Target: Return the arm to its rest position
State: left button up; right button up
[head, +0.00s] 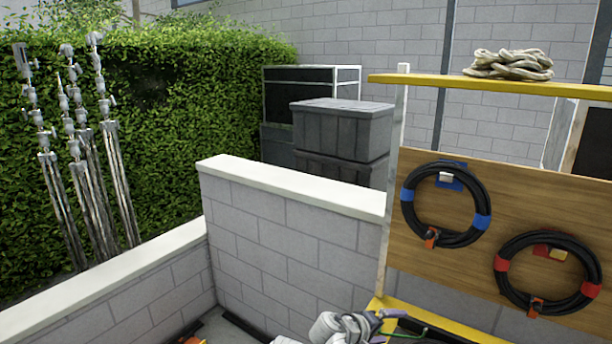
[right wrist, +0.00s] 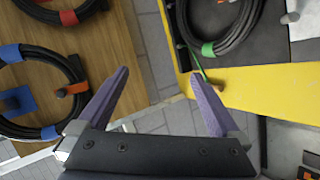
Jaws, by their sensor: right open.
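My right gripper (head: 378,318) shows at the bottom of the head view, in front of the yellow-edged shelf. In the right wrist view its two purple fingers (right wrist: 160,76) are spread apart with nothing between them. A black cable coil with green tape (right wrist: 243,35) lies on a dark surface ahead of the right finger, apart from it. A blue-taped coil (head: 409,215) and a red-taped coil (head: 507,288) hang on the wooden board (head: 480,257). The blue-taped coil also shows left of the fingers in the right wrist view (right wrist: 72,70). My left gripper is out of view.
A yellow edge (right wrist: 260,97) borders the dark surface near the right finger. A yellow upper shelf (head: 430,80) holds a rope bundle (head: 508,64). A low block wall (head: 280,225) stands left of the board. Grey bins (head: 342,130) and light stands (head: 115,165) stand behind walls.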

jog(key=s+a+f+g+y, duration=0.6)
jog(key=s+a+f+y, duration=0.3)
jog(key=s+a, duration=0.5)
notch_tip(320, 180, down, 2)
jog(key=s, duration=0.2)
jog(key=shift+s+a+f+m+g, duration=0.2)
jog(key=shift+s+a+m+g, duration=0.1)
jog(key=shift+s+m+g, duration=0.1)
